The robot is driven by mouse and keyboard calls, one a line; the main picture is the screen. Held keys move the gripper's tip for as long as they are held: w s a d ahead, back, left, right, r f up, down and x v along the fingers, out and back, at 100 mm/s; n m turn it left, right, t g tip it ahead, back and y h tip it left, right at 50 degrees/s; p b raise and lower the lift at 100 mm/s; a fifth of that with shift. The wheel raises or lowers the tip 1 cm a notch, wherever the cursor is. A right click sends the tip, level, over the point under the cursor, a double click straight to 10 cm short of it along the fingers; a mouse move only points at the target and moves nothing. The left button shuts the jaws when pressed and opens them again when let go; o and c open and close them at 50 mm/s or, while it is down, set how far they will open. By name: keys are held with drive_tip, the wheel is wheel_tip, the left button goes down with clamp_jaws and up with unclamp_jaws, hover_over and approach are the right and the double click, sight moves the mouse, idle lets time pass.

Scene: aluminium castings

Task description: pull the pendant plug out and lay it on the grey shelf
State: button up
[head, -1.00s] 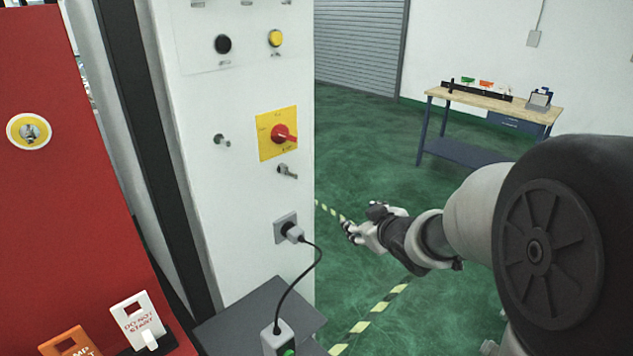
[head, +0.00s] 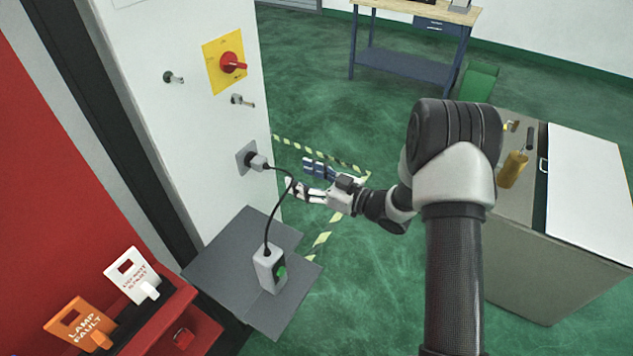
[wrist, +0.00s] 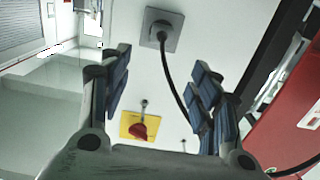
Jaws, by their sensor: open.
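The pendant plug (head: 258,162) sits in the square grey socket (head: 244,158) on the white cabinet's front. Its black cord (head: 279,205) hangs down to the pendant (head: 269,268), a light box with a green button that stands on the grey shelf (head: 227,262). My gripper (head: 298,178) is open and empty, to the right of the plug and apart from it. In the wrist view the plug (wrist: 161,34) and socket show ahead at the top, between the open fingers (wrist: 160,85), with the cord running down to the right finger.
A yellow plate with a red rotary switch (head: 232,65) and two small key-like fittings are above the socket. A white-topped cabinet (head: 590,190) stands at right. Green floor lies between.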

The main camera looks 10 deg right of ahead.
sight(264, 162)
drive_tip(key=b+x, duration=0.1)
drive_tip(key=x, duration=1.2)
drive_tip(key=shift+w+a+b, duration=0.1)
drive_tip(key=shift+a+b, duration=0.1)
drive_tip(key=shift+b, duration=0.2)
drive_tip(key=shift+c, duration=0.3)
clamp_jaws()
